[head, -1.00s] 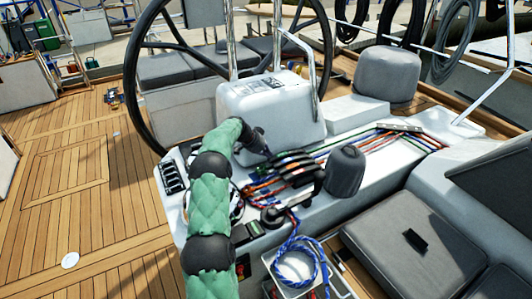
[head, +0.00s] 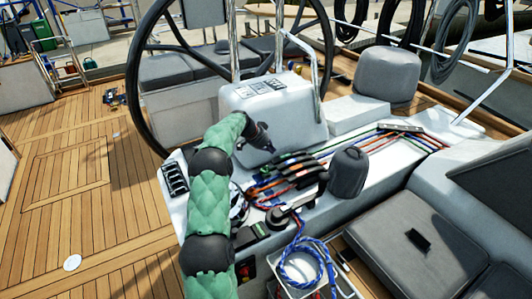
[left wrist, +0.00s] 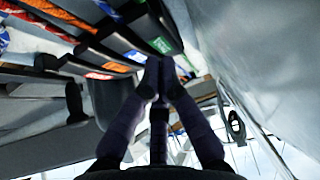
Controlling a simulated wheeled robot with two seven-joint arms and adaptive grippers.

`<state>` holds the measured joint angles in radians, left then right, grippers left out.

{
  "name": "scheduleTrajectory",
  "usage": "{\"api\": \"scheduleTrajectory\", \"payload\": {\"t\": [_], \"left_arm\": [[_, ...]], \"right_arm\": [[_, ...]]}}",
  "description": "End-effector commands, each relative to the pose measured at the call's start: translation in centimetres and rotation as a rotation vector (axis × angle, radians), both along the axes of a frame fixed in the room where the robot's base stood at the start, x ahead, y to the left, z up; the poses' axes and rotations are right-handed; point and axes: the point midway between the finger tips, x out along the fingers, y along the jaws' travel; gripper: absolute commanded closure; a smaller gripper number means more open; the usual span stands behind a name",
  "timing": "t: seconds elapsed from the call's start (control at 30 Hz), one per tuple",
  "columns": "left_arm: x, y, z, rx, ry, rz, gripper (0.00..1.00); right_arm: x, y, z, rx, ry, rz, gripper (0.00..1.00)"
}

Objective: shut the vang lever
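A bank of black clutch levers (head: 300,170) sits on the white cockpit console, with coloured ropes running through it. In the left wrist view, the black levers (left wrist: 125,40) fill the upper left, with green, blue and orange labels. I cannot read which one is the vang lever. My left gripper (head: 268,147) is just behind the far left end of the bank, close to the levers, and holds nothing visible. In the left wrist view its two fingers (left wrist: 158,68) meet at the tips, beside the green-labelled lever. Contact is unclear. My right gripper is not in view.
A white pedestal (head: 272,110) and black steering wheel (head: 150,90) stand behind the gripper. A dark covered winch (head: 347,172) is right of the levers. A winch handle (head: 288,212) and a blue rope coil (head: 305,262) lie in front. Wooden deck (head: 70,190) is open at left.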

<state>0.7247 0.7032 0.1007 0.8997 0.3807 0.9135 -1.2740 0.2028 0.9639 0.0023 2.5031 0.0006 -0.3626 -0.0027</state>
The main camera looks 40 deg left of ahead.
Motion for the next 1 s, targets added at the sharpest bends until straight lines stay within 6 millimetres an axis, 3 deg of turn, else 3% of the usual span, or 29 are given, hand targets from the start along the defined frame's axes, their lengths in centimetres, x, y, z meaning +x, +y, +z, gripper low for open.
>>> {"api": "scheduleTrajectory", "payload": {"t": [0.2, 0.43, 0.63, 1.0], "left_arm": [[-4.4, 1.3, -1.4, -0.003, 0.003, 0.003, 1.0], [-7.8, 2.3, -2.8, -0.002, 0.002, 0.002, 1.0], [-8.9, 2.6, -3.2, -0.001, 0.0, -0.001, 1.0], [-9.1, 2.7, -3.3, 0.0, 0.0, 0.0, 1.0]], "right_arm": [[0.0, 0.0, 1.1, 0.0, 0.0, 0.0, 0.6], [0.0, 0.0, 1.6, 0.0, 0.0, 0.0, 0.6], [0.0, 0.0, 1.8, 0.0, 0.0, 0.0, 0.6], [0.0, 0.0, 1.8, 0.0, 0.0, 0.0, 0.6]]}}
